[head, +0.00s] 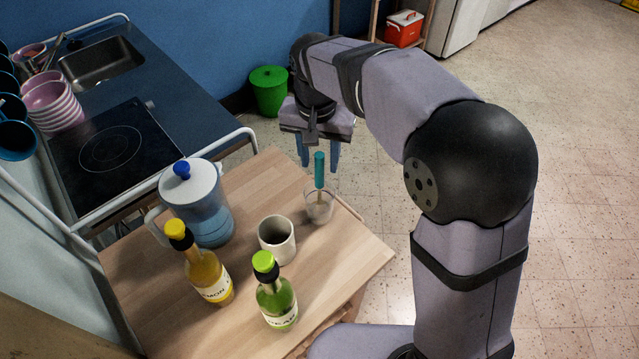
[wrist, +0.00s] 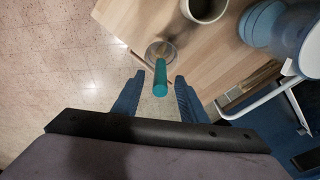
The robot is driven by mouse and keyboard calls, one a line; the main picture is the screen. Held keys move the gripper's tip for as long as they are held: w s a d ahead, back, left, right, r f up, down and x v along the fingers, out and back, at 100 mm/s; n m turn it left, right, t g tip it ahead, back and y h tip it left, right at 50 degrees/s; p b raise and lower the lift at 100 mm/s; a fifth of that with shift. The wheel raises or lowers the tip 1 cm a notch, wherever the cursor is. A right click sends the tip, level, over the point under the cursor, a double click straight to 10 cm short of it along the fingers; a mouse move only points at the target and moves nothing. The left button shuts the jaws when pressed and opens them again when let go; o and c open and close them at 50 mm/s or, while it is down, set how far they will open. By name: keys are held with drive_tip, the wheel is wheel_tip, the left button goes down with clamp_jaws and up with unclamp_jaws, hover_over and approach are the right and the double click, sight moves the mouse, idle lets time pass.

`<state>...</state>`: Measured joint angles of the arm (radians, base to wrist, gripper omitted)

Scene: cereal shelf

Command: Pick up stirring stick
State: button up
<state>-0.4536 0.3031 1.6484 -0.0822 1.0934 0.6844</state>
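The stirring stick (head: 319,172) has a teal handle and stands nearly upright in a small clear glass (head: 320,206) near the table's far right corner. In the wrist view the stick's teal handle (wrist: 160,79) points up toward the camera, and the glass (wrist: 161,52) is below it. My gripper (wrist: 160,85) is open, with its two blue fingers either side of the handle's line in the picture. Neither finger visibly touches it. In the head view my gripper (head: 320,162) hangs beyond the table's far edge, behind the stick.
A beige mug (head: 277,239), a blue pitcher (head: 199,205), a yellow lemon bottle (head: 205,270) and a green bottle (head: 275,293) stand on the wooden table (head: 350,262) near the glass. A metal rail (head: 165,156) runs along the counter. Floor beyond the table corner is clear.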

sight(320, 171)
drive_tip(key=shift+w+f+p, duration=0.2)
drive_tip(key=shift+f+p, duration=0.3)
drive_tip(key=shift+f, duration=0.75)
drive_tip(key=shift+w+f+p, duration=0.2)
drive_tip(key=shift+f+p, duration=0.3)
drive_tip(key=shift+f, duration=0.75)
drive_tip(key=shift+c, duration=0.6)
clamp_jaws()
